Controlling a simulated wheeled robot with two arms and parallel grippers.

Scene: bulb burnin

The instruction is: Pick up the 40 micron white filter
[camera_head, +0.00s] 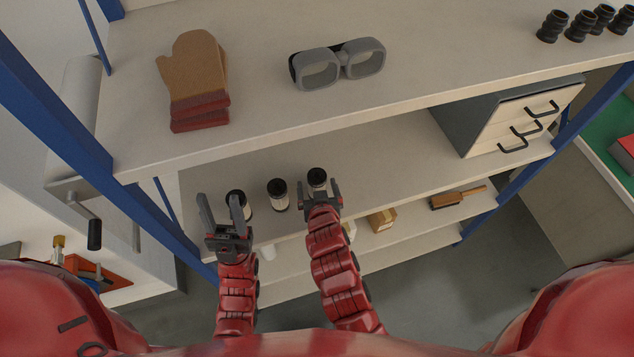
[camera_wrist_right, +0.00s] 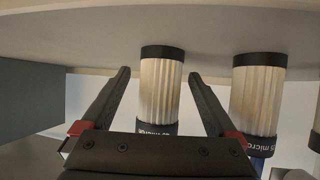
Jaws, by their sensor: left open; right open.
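Three white pleated filters with black ends stand in a row on the middle shelf: a left one (camera_head: 248,208), a middle one (camera_head: 278,194) and a right one (camera_head: 317,177). My right gripper (camera_head: 320,188) is open at the right filter. In the right wrist view that filter (camera_wrist_right: 161,88) is between the spread fingers, with its label partly hidden and its number unreadable. The neighbouring filter (camera_wrist_right: 258,95) has a label that seems to end in "5 micro". My left gripper (camera_head: 220,203) is open and empty, close in front of the left filter.
A drawer box (camera_head: 510,110) stands at the shelf's right end. The upper shelf (camera_head: 300,120) overhangs behind the filters and holds oven mitts (camera_head: 195,80) and grey goggles (camera_head: 338,64). A brush (camera_head: 457,197) and a small box (camera_head: 381,220) lie on the lower shelf.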

